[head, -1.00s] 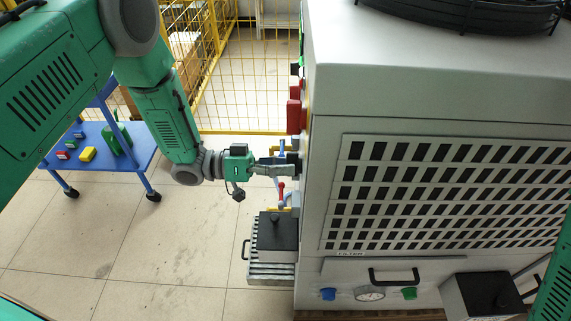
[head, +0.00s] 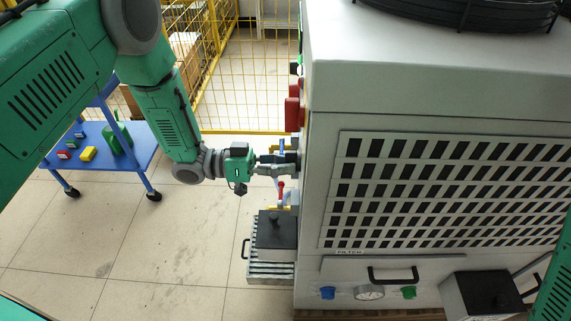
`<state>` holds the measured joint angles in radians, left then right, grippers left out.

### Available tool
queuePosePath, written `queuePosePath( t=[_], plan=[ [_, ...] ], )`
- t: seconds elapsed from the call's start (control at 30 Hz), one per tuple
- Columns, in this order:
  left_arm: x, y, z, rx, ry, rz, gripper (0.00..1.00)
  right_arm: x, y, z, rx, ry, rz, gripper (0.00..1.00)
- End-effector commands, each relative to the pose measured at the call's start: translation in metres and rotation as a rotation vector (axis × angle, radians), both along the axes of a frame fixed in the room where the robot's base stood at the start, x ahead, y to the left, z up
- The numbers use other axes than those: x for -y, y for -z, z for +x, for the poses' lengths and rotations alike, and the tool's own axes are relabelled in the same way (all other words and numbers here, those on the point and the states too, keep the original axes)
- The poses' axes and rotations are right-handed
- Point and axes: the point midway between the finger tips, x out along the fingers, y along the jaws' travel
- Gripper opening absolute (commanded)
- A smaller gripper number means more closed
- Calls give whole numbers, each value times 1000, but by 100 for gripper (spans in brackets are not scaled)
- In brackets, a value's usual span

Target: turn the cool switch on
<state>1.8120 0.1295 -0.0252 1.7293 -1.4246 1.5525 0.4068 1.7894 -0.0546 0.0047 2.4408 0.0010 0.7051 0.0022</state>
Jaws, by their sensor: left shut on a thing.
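The induction heater is the large light grey cabinet (head: 430,85) on the right. Its control panel faces left and is seen nearly edge-on, so its switches cannot be read. My left gripper (head: 284,163) reaches from the left to this panel face. It is shut on a small dark part at the panel, probably the cool switch; the fingers hide most of it. A red part (head: 293,115) sticks out of the panel just above the gripper. A red-handled lever (head: 281,190) is just below. My right gripper is not in view; some green of my right arm shows at the lower right edge.
A grey slatted tray with a black-topped box (head: 277,232) sits below the gripper. A similar box (head: 490,295) is at lower right. A blue cart (head: 140,160) and yellow fence (head: 245,85) stand behind. The floor between is clear.

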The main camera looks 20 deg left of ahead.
Motion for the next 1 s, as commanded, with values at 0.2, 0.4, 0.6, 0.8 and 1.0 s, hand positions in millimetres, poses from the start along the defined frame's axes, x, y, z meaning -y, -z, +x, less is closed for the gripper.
queuePosePath(
  t=[0.2,0.4,0.6,0.8,1.0],
  plan=[
    [0,0,3,195,-4,55,0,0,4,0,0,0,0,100],
    [0,0,4,379,-4,109,0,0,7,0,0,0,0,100],
    [-1,-1,5,550,-5,158,0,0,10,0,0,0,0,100],
    [-1,-1,6,685,-6,196,0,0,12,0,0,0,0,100],
    [-1,-1,6,778,-7,223,0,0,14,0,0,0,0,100]
  ],
)
